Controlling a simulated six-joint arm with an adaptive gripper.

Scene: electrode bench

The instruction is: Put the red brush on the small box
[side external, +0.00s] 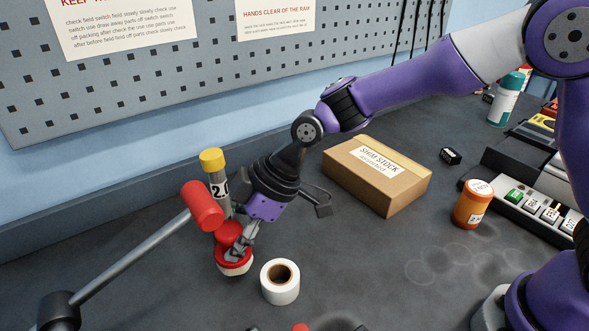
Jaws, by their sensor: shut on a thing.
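The red brush (230,232) has a rounded red knob on top and a pale underside. It is at the left of the bench in the side external view. My gripper (238,250) points down and is shut on the brush; its fingers hide part of it. I cannot tell whether the pale underside touches the bench. The small box (405,188) is brown cardboard with a white "SHIM STOCK" label. It lies flat, right of my gripper and farther back, with its top clear.
A white tape roll (280,284) stands just right of the brush. A yellow-capped grey cylinder (213,178) stands close behind. A grey rod with a red end (203,206) reaches in from the left. An orange bottle (472,205) and a small black block (451,156) are right of the box.

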